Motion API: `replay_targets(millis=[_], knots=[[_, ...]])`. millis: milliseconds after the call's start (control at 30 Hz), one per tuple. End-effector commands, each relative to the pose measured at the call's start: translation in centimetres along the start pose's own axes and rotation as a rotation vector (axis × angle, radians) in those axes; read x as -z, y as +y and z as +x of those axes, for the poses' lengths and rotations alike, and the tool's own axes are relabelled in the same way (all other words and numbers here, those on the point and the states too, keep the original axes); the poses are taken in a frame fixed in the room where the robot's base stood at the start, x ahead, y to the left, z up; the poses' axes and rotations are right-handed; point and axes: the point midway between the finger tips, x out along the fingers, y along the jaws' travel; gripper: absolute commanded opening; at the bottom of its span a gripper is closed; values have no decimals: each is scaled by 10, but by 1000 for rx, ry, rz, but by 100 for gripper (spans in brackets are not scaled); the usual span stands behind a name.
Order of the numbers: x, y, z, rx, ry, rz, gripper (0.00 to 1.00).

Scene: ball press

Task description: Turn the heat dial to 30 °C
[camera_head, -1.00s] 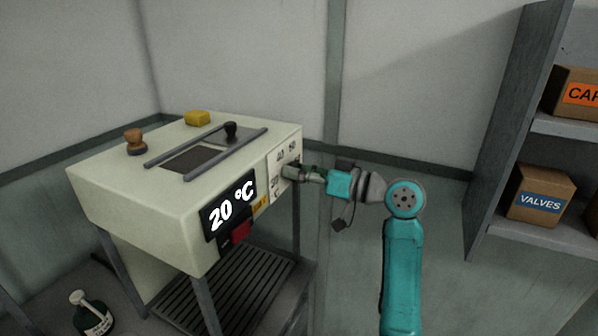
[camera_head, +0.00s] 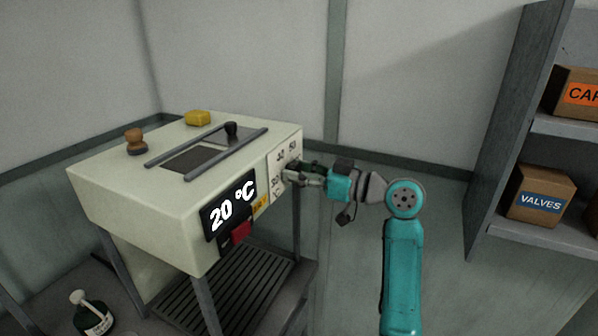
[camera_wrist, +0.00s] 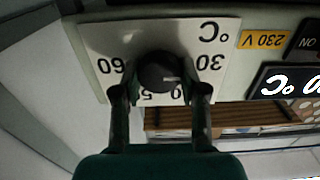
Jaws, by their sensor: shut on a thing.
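The heat dial (camera_wrist: 158,70) is a round dark knob on a white plate (camera_wrist: 100,38) with numbers, upside down in the wrist view. A small pale mark shows on the knob's right side, towards the 30. My gripper (camera_wrist: 160,92) is shut on the dial, one finger on each side, partly covering the lower numbers. In the head view my gripper (camera_head: 291,173) meets the right face of the press (camera_head: 130,195) and hides the dial. The display (camera_head: 231,207) reads 20 °C.
A red switch (camera_head: 241,232) sits below the display. A yellow block (camera_head: 197,118), a brown-handled stamp (camera_head: 135,141) and rails with a black knob (camera_head: 231,130) are on top of the press. A shelf with boxes (camera_head: 539,194) stands at right; a green bottle (camera_head: 93,317) is low at left.

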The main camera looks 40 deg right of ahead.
Motion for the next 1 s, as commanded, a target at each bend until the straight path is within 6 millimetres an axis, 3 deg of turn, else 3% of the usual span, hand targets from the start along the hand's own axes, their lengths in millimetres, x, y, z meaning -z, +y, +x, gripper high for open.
replay_targets(millis=[67,100,200,567,1000], knots=[[-2,0,0,1,-5,3,8],[-2,0,0,1,-5,4,45],[-2,0,0,1,-4,3,68],[-1,0,-4,-1,-2,2,68],[-1,1,-64,-3,-2,3,68]])
